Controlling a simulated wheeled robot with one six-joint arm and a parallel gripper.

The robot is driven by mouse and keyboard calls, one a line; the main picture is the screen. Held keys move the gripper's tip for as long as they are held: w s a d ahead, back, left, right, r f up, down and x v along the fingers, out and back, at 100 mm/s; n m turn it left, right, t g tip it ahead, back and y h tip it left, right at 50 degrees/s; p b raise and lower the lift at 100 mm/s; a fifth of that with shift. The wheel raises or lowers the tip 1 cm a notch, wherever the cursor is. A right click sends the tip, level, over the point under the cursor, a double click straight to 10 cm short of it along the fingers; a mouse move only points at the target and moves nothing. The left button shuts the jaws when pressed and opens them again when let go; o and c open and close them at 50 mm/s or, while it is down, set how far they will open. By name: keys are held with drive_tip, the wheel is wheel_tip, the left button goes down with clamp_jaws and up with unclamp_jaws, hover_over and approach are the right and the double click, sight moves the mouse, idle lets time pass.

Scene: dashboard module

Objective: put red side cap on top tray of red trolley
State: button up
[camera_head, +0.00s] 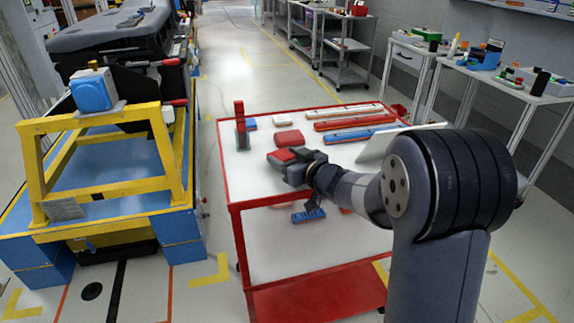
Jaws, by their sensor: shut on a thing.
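The red trolley (236,205) stands in front of me, with a white top tray inside a red rim. My gripper (279,160) is over the middle of the top tray, shut on a red piece (285,155), which I take to be the red side cap. The gripper and wrist hide part of the piece. I cannot tell whether the piece touches the tray surface or is held just above it. A second, rounded red part (288,138) lies on the tray just behind it.
On the tray, an upright red part (240,124) stands at the left, and long white (348,111), red (340,124) and blue (362,133) bars lie at the back right. A yellow frame (100,188) on a blue base is at the left. Benches (500,80) stand at the right.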

drive_tip(key=shift+f, duration=0.55)
drive_tip(key=shift+s+f+b, duration=0.15)
drive_tip(key=shift+f+b, duration=0.25)
drive_tip(key=shift+f, duration=0.4)
drive_tip(key=o, duration=1)
drive_tip(key=shift+f, duration=0.15)
drive_tip(key=shift+d+r+p, duration=0.15)
drive_tip(key=shift+r+p, duration=0.3)
drive_tip(key=shift+r, duration=0.25)
drive_tip(key=v, duration=0.5)
drive_tip(key=p+v, duration=0.1)
drive_tip(key=v, duration=0.5)
drive_tip(key=shift+s+d+r, duration=0.15)
drive_tip(key=shift+s+r, duration=0.15)
